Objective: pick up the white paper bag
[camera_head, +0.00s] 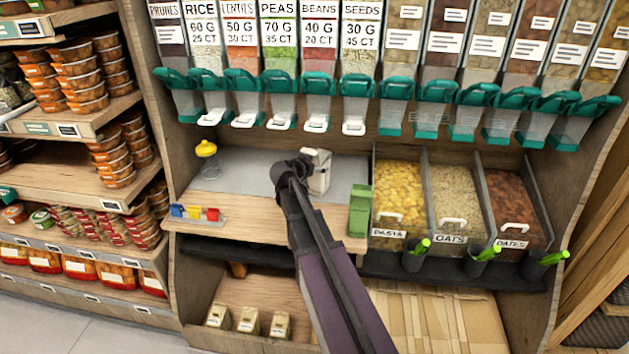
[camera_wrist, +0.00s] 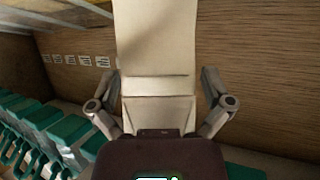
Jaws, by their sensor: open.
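The white paper bag (camera_head: 318,170) stands upright on the grey counter surface below the dispensers, near the middle of the head view. My gripper (camera_head: 294,167) is at its left side in that view and hides part of it. In the wrist view the bag (camera_wrist: 157,45) rises between my two fingers, one on each side. The fingers are spread and a gap seems to show beside the bag. Its lower end in this view is hidden behind my gripper body.
A green box (camera_head: 359,210) stands at the right, beside the pasta bin (camera_head: 398,200). Teal-handled dispensers (camera_head: 318,85) hang above.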

